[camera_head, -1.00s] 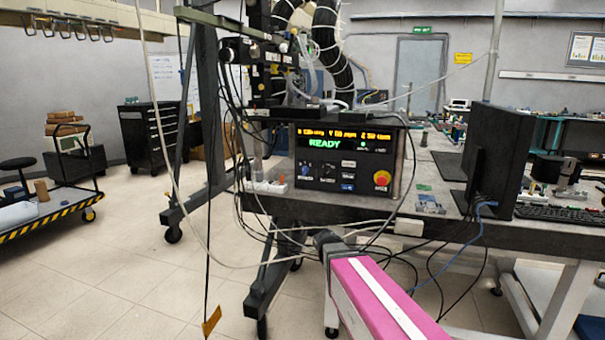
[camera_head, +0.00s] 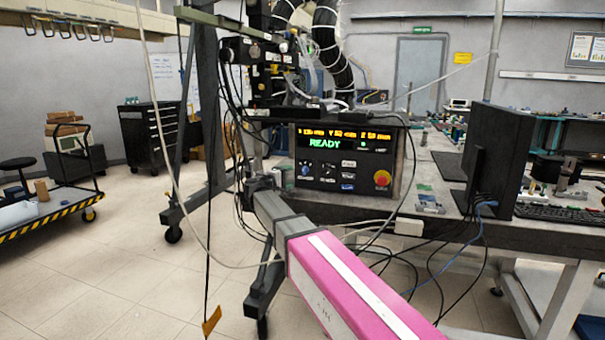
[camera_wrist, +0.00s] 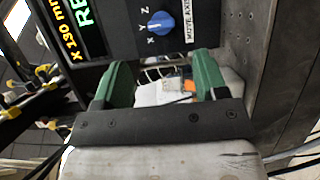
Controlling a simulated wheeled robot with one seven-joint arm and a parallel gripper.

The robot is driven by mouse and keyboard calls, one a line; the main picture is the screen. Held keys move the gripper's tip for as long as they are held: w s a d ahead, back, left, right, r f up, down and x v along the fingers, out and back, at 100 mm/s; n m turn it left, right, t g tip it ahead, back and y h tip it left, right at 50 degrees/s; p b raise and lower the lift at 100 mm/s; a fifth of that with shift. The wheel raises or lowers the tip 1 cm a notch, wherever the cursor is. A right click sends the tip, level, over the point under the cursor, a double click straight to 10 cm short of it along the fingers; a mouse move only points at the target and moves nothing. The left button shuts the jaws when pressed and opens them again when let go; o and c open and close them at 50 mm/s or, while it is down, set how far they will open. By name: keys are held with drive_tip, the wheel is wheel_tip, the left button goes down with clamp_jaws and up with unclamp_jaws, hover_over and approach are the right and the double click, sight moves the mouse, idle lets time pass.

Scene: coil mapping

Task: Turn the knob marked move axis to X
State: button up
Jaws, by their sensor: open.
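The blue move axis knob (camera_wrist: 160,23) shows at the top of the wrist view, on a black panel with X, Y and Z beside it and a "MOVE AXIS" label. Its white mark seems to face Y, though it is small. In the head view the knob (camera_head: 305,170) is at the lower left of the black control box (camera_head: 345,185). My gripper (camera_wrist: 162,72) is open and empty, its green fingers apart and just below the knob in the wrist view, not around it. In the head view my arm's end is left of the box; its fingers are not clear.
A lit display (camera_head: 345,139) reading READY is above the knob. A red emergency button (camera_head: 382,179) is on the panel's right side. Loose cables hang around the box and the bench edge. A monitor (camera_head: 497,155) stands at the right.

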sight(303, 171)
drive_tip(key=x, duration=0.9)
drive_tip(key=shift+w+d, duration=0.1)
drive_tip(key=c, duration=0.9)
